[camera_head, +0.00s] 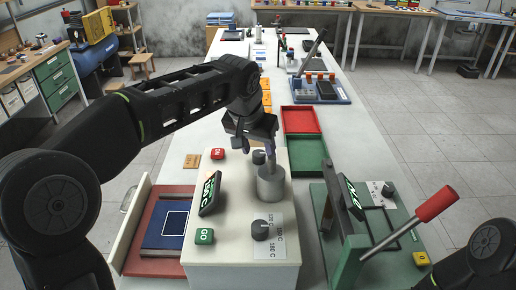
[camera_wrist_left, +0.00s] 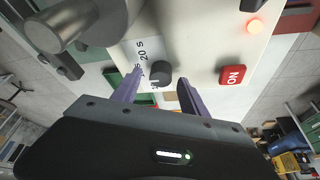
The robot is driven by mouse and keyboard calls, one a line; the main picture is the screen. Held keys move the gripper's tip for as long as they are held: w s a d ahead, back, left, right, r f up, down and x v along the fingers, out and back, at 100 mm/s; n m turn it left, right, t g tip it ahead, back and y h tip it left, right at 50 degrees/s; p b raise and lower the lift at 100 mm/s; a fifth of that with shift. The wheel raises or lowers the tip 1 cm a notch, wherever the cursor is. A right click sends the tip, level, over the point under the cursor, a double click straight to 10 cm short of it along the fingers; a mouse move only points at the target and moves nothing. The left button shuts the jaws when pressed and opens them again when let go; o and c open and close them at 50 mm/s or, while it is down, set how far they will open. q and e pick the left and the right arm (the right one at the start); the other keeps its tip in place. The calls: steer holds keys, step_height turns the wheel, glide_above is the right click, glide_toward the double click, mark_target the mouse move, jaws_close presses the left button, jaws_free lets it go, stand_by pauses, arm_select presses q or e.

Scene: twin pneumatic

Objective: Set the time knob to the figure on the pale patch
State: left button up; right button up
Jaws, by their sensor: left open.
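The time knob (camera_head: 259,156) is a small dark round knob on top of the white machine (camera_head: 225,262), near its far edge. It also shows in the left wrist view (camera_wrist_left: 161,73), beside a pale label reading "20 s" (camera_wrist_left: 143,50) with other figures partly hidden. My left gripper (camera_head: 256,146) is over the knob. In the left wrist view its two purple fingers (camera_wrist_left: 158,84) are apart, one on each side of the knob, without visible contact. The knob's exact setting is unclear. I cannot make out the pale patch and its figure. My right gripper is out of view.
A grey cylinder (camera_head: 270,184) stands close to the knob. A red-handled green press (camera_head: 436,204) stands right.

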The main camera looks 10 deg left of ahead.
arm_select(q)
steer(key=shift+f, duration=0.2)
jaws_close()
stand_by(0.5)
